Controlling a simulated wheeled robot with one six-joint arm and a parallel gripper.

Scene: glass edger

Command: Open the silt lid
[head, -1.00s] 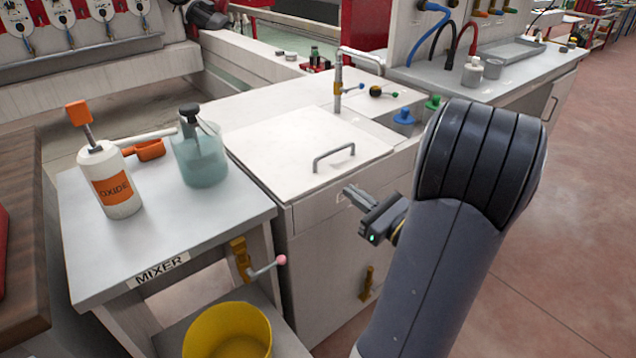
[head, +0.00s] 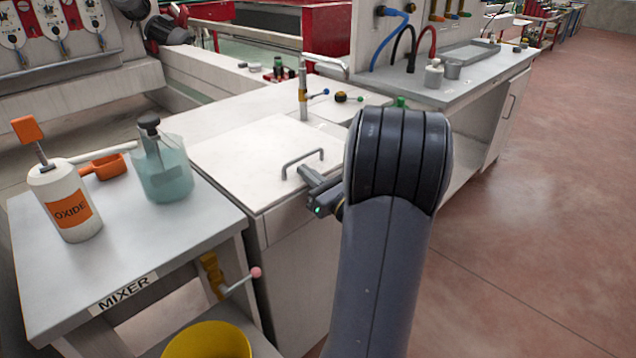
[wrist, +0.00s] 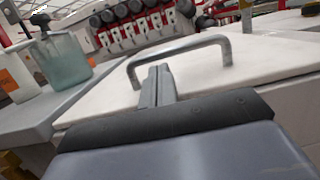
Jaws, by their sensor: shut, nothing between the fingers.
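The silt lid (head: 245,160) is a flat white panel, lying closed on top of the white cabinet. A grey bar handle (head: 302,155) stands up near its front edge. In the wrist view the handle (wrist: 180,47) arches just beyond my fingers, and the lid (wrist: 115,105) spreads out behind them. My gripper (head: 307,172) is shut and empty. Its fingertips are at the front of the handle, close under the bar. In the wrist view the fingertips (wrist: 158,70) sit inside the handle's outline, nearer its left leg. I cannot tell whether they touch it.
The mixer table (head: 110,255) stands to the left, with an oxide bottle (head: 62,205) and a teal pump jug (head: 163,170). A yellow bucket (head: 207,342) is below. Open floor (head: 540,200) lies right.

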